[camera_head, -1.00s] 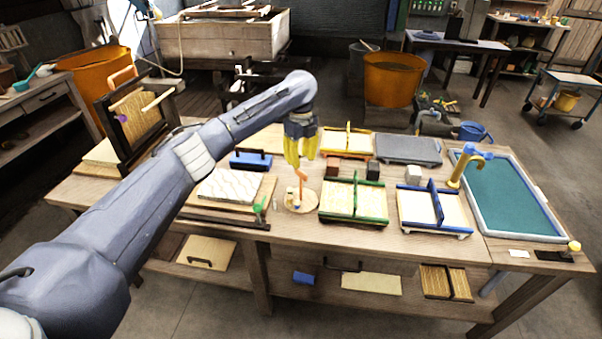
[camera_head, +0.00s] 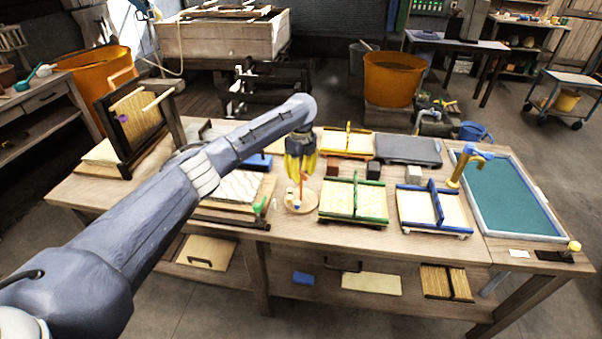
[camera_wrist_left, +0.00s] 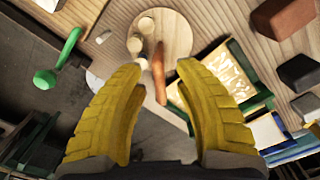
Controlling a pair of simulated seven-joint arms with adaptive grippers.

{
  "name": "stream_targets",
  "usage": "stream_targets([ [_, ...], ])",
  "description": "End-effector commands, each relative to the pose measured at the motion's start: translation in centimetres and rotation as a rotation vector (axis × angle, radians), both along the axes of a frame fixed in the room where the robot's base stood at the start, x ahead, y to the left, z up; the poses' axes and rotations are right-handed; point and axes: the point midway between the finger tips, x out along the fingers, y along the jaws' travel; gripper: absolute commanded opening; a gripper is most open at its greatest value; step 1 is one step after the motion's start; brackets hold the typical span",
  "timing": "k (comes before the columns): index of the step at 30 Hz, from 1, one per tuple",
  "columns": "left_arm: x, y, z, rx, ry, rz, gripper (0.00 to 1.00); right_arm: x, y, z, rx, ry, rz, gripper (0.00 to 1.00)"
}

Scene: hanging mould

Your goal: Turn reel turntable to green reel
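The reel turntable (camera_head: 293,208), a small round wooden disc, sits on the bench; it also shows at the top of the left wrist view (camera_wrist_left: 178,22). Several small pale cylinders stand on its left part, and an orange-brown upright piece (camera_wrist_left: 158,75) is at its near edge. I cannot make out a green reel on it. My left gripper (camera_head: 300,174) has yellow ribbed fingers and is above the turntable, pointing down. In the wrist view its fingers (camera_wrist_left: 157,68) are apart, on either side of the orange-brown piece, with no visible contact. My right gripper is not in view.
A green-knobbed piece (camera_head: 258,206) stands just left of the turntable. A green-framed mould (camera_head: 340,200) is close on its right, with a blue-framed mould (camera_head: 415,208) beyond. Dark, red-brown and white blocks lie behind them. A white textured sheet (camera_head: 240,186) lies left.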

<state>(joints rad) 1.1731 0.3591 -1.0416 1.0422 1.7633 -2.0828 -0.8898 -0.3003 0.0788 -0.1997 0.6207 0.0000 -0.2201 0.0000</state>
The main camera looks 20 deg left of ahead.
Motion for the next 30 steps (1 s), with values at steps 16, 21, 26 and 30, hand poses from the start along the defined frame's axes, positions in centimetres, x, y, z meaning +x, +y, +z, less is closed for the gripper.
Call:
stream_targets([
  [16, -0.01, 0.0, 0.0, 0.0, 0.0, 0.003, 0.0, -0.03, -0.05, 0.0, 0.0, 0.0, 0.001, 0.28],
  [21, -0.02, 0.01, -0.02, 0.001, 0.001, 0.042, 0.0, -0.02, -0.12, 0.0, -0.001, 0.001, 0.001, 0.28],
  [26, -0.03, 0.01, -0.05, 0.001, 0.002, 0.133, 0.0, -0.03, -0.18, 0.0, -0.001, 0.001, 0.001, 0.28],
  [30, -0.03, -0.01, -0.06, 0.0, 0.001, 0.25, 0.0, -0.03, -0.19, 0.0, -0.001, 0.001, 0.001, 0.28],
])
